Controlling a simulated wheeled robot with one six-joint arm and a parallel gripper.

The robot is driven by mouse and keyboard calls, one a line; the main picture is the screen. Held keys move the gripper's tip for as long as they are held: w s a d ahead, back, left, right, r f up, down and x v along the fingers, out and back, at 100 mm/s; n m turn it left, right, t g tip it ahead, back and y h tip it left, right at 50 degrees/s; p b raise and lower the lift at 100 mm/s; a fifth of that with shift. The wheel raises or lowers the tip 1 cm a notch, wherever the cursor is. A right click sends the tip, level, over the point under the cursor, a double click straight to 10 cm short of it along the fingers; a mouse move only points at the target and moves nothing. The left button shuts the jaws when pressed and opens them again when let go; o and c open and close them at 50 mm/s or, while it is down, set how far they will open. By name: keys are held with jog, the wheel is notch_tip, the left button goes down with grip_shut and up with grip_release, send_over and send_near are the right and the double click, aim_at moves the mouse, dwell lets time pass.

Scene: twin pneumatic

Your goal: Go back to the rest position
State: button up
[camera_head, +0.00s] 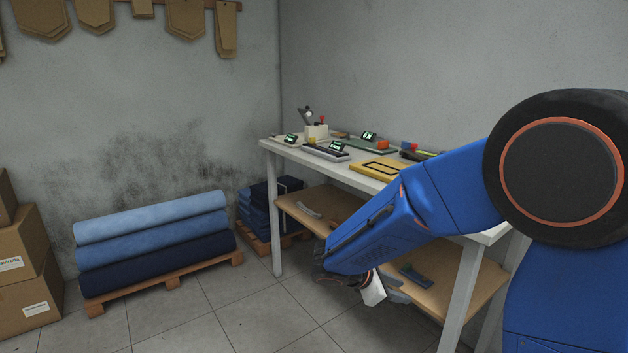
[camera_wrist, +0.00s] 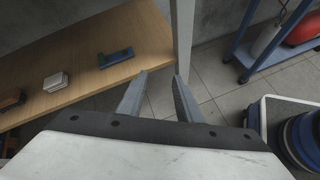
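My gripper (camera_wrist: 160,77) is open in the wrist view, with its two grey fingers apart and nothing between them. It points past the edge of the wooden lower shelf (camera_wrist: 85,60), near a table leg (camera_wrist: 183,35). In the head view my blue arm (camera_head: 405,215) reaches from the right across the front of the white table (camera_head: 310,160). Its wrist end hangs below the tabletop, by the lower shelf; the fingertips are not clear there.
The tabletop holds several devices with lit displays and a yellow frame (camera_head: 380,168). The shelf carries a blue block (camera_wrist: 116,58) and a pale stack (camera_wrist: 55,82). A blue cart (camera_wrist: 255,55) stands beyond the leg. Fabric rolls (camera_head: 150,240) lie on a pallet; floor between is clear.

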jog(key=s+d+r+m+g+y, duration=0.1)
jog(key=s+d+r+m+y, duration=0.15)
jog(key=s+d+m, duration=0.4)
jog(key=s+d+r+m+g+y, duration=0.1)
jog(key=s+d+r+m+y, duration=0.15)
jog(key=s, duration=0.65)
jog(key=s+a+r+m+t+y, duration=0.1)
jog(key=s+m+y, duration=0.1)
jog(key=s+m, duration=0.3)
jog(key=s+a+r+m+t+y, duration=0.1)
jog(key=s+r+m+y, duration=0.1)
jog(key=s, duration=0.6)
jog(key=shift+a+m+t+y, duration=0.3)
jog(key=shift+m+y, duration=0.2)
jog(key=shift+m, duration=0.9)
